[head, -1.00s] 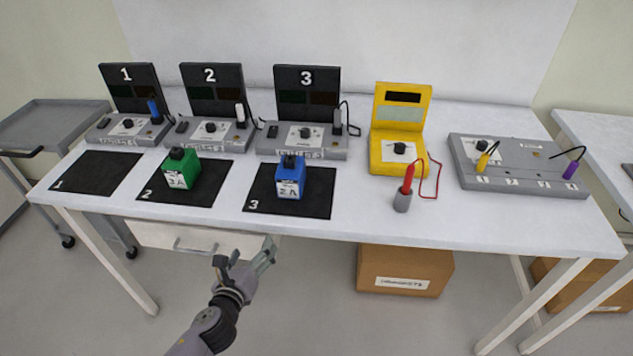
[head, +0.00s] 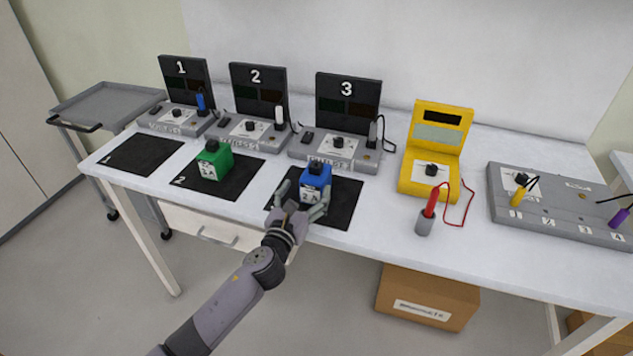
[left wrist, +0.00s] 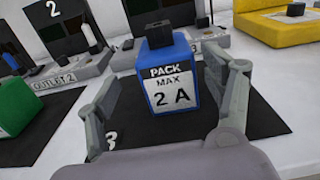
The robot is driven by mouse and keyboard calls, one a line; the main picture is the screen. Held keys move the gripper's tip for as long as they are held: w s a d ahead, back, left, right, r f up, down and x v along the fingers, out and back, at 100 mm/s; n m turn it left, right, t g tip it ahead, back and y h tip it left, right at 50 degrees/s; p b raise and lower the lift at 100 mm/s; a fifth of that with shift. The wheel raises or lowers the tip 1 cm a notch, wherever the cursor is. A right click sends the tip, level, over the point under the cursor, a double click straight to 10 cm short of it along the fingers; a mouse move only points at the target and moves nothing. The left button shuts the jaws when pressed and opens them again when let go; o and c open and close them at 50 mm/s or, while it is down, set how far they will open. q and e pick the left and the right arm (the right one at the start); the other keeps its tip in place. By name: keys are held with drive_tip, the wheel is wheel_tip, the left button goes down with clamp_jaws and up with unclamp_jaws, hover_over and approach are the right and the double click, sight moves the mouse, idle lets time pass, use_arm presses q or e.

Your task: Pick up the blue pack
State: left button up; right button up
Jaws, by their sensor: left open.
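The blue pack (head: 316,180) stands upright on the black mat numbered 3 (head: 345,208). It has a black knob on top and a white label reading "PACK MAX 2 A", which is clear in the left wrist view (left wrist: 166,68). My left gripper (head: 300,202) is open at the front of the pack. In the left wrist view its two fingers (left wrist: 168,105) stand to the left and right of the pack, with gaps between them and its sides. My right gripper is not in view.
The green pack (head: 213,161) stands on mat 2 (head: 243,178), left of the blue one. Outlet 3 (head: 335,150) is behind the blue pack. The yellow meter (head: 428,172) and a red probe in a grey holder (head: 424,224) are to the right. Mat 1 (head: 140,155) is bare.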

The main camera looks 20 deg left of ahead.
sight(316, 177)
use_arm(q)
drive_tip(key=shift+w+d+f, duration=0.1)
drive_tip(key=shift+w+d, duration=0.05)
drive_tip(key=shift+w, duration=0.9)
drive_tip(key=shift+w+d+f, duration=0.1)
drive_tip(key=shift+w+d, duration=0.05)
drive_tip(key=shift+w, duration=0.85)
drive_tip(key=shift+w+d+f, duration=0.1)
drive_tip(key=shift+w+d, duration=0.05)
drive_tip(key=shift+w, duration=0.9)
drive_tip(key=shift+c, duration=0.5)
drive_tip(key=c, duration=1.5)
drive_tip(key=shift+r, duration=0.1)
drive_tip(key=shift+c, duration=0.2)
drive_tip(key=shift+r, duration=0.1)
